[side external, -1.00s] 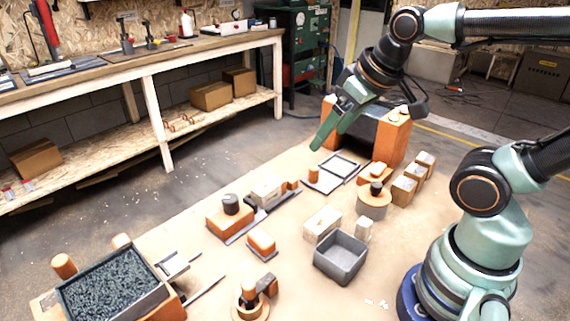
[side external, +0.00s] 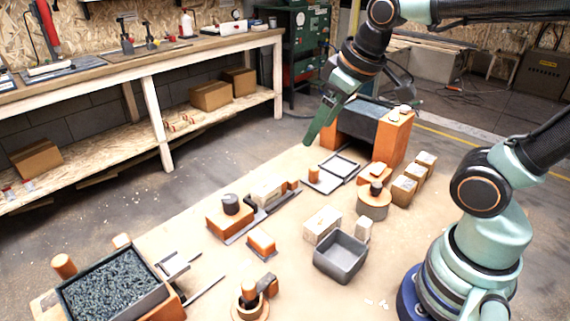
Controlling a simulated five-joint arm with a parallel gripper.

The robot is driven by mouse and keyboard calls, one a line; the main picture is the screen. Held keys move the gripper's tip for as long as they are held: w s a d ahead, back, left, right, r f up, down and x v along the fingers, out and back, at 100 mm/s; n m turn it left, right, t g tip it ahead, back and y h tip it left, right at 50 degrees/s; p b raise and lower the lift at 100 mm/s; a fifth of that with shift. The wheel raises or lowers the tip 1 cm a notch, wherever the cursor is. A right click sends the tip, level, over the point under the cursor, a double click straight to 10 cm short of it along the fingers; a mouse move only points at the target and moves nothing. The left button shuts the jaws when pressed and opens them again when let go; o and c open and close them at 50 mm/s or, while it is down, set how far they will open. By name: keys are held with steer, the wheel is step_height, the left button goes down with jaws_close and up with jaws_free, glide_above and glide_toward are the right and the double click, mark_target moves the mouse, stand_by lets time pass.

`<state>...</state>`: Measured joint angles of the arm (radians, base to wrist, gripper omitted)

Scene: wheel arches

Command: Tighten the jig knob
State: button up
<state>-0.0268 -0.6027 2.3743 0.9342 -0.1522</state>
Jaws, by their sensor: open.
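A dark cylindrical knob (side external: 231,204) stands upright on an orange block (side external: 229,220), part of a jig-like fixture with a pale block (side external: 267,188) beside it. A second dark knob (side external: 376,188) sits on a round tan base (side external: 373,205) to the right. I cannot tell for certain which one is the jig knob. My gripper (side external: 318,128) is open and empty, pointing down above the far part of the table. It is well above and beyond both knobs and touches neither. One long green jaw shows clearly; the other is hard to make out.
An orange and dark arch (side external: 368,127) stands behind my gripper. A grey open box (side external: 341,257), pale blocks (side external: 321,225) and a flat frame (side external: 339,166) lie mid-table. A bin of dark pellets (side external: 113,284) stands front left.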

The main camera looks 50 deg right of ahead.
steer(key=w+a+f+n+g, duration=0.1)
steer(key=w+a+n+g, duration=0.3)
steer(key=w+n, duration=0.45)
steer(key=n+g, duration=0.1)
steer(key=n, duration=0.7)
glide_toward(230, 197)
steer(key=shift+m, duration=0.25)
step_height(230, 197, down, 10)
steer(key=shift+a+f, duration=0.15)
steer(key=shift+f, duration=0.1)
steer(key=shift+c, duration=0.2)
jaws_close()
steer(key=shift+m, duration=0.3)
